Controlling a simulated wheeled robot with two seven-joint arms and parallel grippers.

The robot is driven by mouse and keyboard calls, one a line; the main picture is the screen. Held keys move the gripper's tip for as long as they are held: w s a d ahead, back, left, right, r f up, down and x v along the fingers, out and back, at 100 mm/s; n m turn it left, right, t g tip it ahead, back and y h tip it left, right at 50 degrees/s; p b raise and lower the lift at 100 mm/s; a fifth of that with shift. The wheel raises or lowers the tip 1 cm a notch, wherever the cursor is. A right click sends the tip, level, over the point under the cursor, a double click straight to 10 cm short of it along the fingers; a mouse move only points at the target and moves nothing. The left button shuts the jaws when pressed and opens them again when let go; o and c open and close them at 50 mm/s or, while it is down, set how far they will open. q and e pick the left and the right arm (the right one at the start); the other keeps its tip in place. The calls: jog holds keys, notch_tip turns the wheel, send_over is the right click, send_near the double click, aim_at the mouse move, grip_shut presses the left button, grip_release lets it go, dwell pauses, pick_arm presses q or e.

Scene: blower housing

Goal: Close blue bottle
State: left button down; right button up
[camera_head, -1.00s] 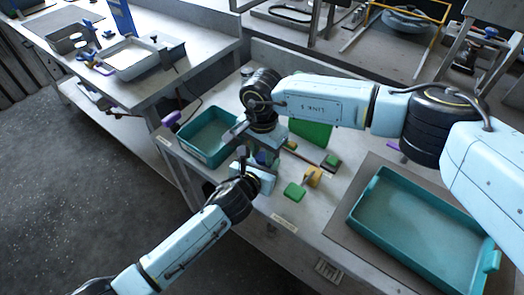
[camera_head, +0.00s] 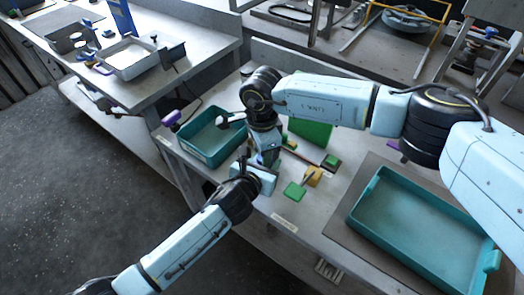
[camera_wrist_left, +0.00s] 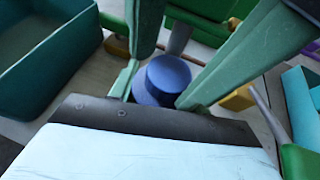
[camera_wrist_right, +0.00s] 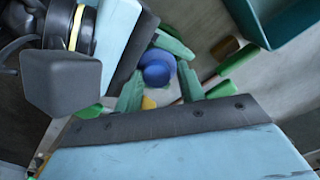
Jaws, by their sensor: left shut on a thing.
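The blue bottle's round blue top shows in the right wrist view (camera_wrist_right: 157,68) and the left wrist view (camera_wrist_left: 168,75); its lower part is mostly hidden. My left gripper (camera_head: 266,172) comes in from the side and is shut on the bottle below the top. My right gripper (camera_head: 262,152) points down from above it. Its green fingers (camera_wrist_right: 159,80) stand on either side of the blue top, with small gaps visible. In the head view, the arms hide most of the bottle.
A small teal bin (camera_head: 207,158) stands to the left and a large teal tray (camera_head: 415,240) to the right. A green block (camera_head: 295,190), a yellow piece (camera_head: 313,176) and a green bin (camera_head: 312,130) are close by. Bare table lies in front of the tray.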

jog(key=shift+o, duration=0.9)
pick_arm(q)
jog(key=shift+a, duration=0.15)
pick_arm(e)
jog(key=shift+s, duration=0.15)
pick_arm(q)
jog(key=shift+w+a, duration=0.15)
pick_arm(e)
jog(key=shift+s+f, duration=0.1)
jog(key=shift+s, duration=0.05)
pick_arm(q)
jog(key=shift+f, duration=0.1)
pick_arm(e)
jog(key=shift+r, duration=2.35)
jog(key=shift+c, duration=0.3)
jog(key=shift+r+n, duration=0.1)
jog(key=shift+n, duration=0.2)
pick_arm(q)
jog(key=shift+d, duration=0.2)
pick_arm(e)
jog(key=r+n, duration=0.1)
jog(key=n, duration=0.1)
jog(key=r+n, duration=0.1)
jog(key=n, duration=0.1)
jog(key=r+n, duration=0.1)
jog(key=n, duration=0.1)
jog(key=shift+w+r, duration=0.1)
jog(key=shift+w, duration=0.1)
